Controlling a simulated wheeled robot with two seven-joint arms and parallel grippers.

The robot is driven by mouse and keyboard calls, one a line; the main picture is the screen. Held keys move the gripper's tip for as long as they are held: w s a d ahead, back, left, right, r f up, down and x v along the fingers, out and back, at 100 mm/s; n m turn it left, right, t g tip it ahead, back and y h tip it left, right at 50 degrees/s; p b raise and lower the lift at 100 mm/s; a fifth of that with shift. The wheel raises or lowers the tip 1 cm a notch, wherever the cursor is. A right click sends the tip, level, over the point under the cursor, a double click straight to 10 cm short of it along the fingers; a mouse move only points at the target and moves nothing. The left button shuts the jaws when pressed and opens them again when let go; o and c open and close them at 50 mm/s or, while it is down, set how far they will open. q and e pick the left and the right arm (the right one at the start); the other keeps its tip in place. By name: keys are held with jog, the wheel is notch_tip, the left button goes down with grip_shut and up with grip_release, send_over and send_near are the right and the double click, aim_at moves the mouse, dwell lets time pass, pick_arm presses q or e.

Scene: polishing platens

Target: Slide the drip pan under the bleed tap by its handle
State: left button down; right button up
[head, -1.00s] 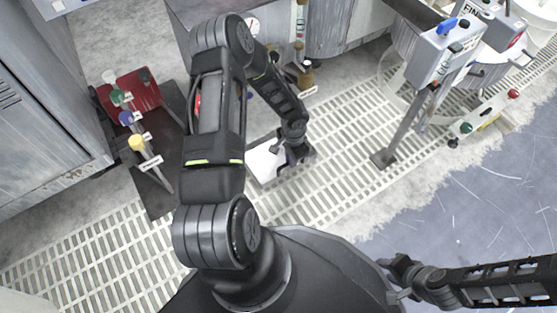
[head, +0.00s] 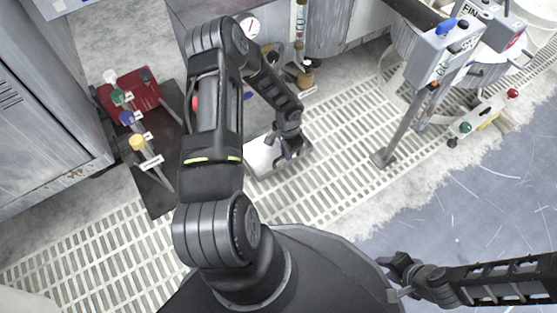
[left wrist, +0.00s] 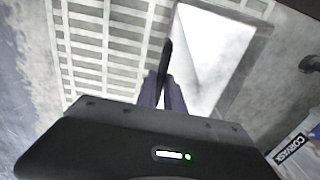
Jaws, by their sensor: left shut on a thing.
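The drip pan (head: 261,154) is a shallow light tray with a grey rim, flat on the slatted floor grating beside my left arm. My left forearm hides part of it. My left gripper (head: 284,158) is over the pan, shut on its handle. In the left wrist view the dark upright handle (left wrist: 166,62) stands between the purple fingertips (left wrist: 163,92), with the white pan floor (left wrist: 214,48) beside it. I cannot pick out the bleed tap with certainty; a small amber and brass fitting (head: 306,76) hangs near the cabinet beyond the pan. My right gripper (head: 394,279) is low at right, away from the pan.
Grating (head: 340,150) lies open right of the pan. A post-mounted control box (head: 437,55) stands at the right on a foot (head: 383,158). A grey cabinet (head: 45,120) is far left.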

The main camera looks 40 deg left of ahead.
pick_arm(q)
jog(key=shift+w+a, duration=0.3)
jog(key=shift+a, duration=0.45)
jog(key=shift+w+a, duration=0.25)
jog(key=shift+a, duration=0.5)
jog(key=shift+w+a, duration=0.3)
jog(key=shift+a, duration=0.6)
jog(key=shift+w+a+b, duration=0.3)
jog(key=shift+a+b, duration=0.05)
jog(key=shift+a, duration=0.4)
jog(key=shift+w+a+b, duration=0.3)
jog(key=shift+a+b, duration=0.1)
jog(key=shift+a, duration=0.3)
jog(key=shift+w+a+b, duration=0.3)
jog(key=shift+a+b, duration=0.05)
jog(key=shift+a, duration=0.4)
jog(key=shift+w+a+b, duration=0.3)
jog(key=shift+a, duration=0.45)
jog(key=shift+w+a+b, duration=0.25)
jog(key=shift+a+b, duration=0.05)
jog(key=shift+a, duration=0.5)
jog(key=shift+w+a+b, duration=0.3)
jog(key=shift+a, duration=0.65)
